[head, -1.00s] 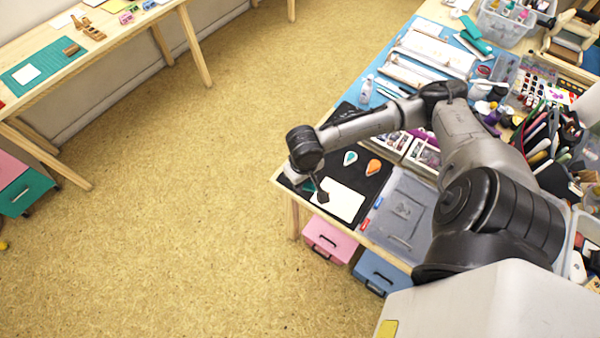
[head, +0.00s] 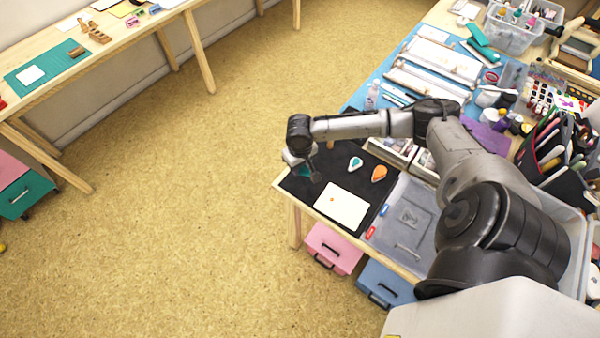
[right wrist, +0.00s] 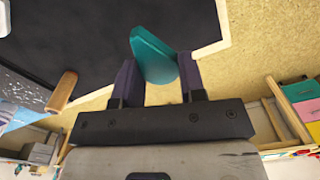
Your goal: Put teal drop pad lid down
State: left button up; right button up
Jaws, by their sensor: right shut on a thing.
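My right gripper (head: 312,174) is over the left part of the black mat (head: 309,190). In the right wrist view, its dark fingers (right wrist: 158,70) are shut on a flat teal drop-shaped piece (right wrist: 150,52), which looks like the teal pad's lid. It stands edge-on between the fingers. The teal drop pad (head: 356,163), with a pale area on it, lies on the mat to the right of the gripper. I cannot tell the gap between the held piece and the mat. My left gripper is not in view.
An orange drop pad (head: 378,173) lies next to the teal one. A white card (head: 341,206) with a small orange mark lies on the mat's front. A grey lidded bin (head: 408,217) is to its right. The mat is bare left of the pads.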

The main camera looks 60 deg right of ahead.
aim_at(300, 176)
jog(key=shift+d+f, duration=0.1)
jog(key=shift+f, duration=0.2)
notch_tip(300, 176, down, 4)
jog(key=shift+r+b, duration=0.2)
jog(key=shift+b, duration=0.5)
jog(key=o, duration=0.9)
jog(key=shift+f, duration=0.1)
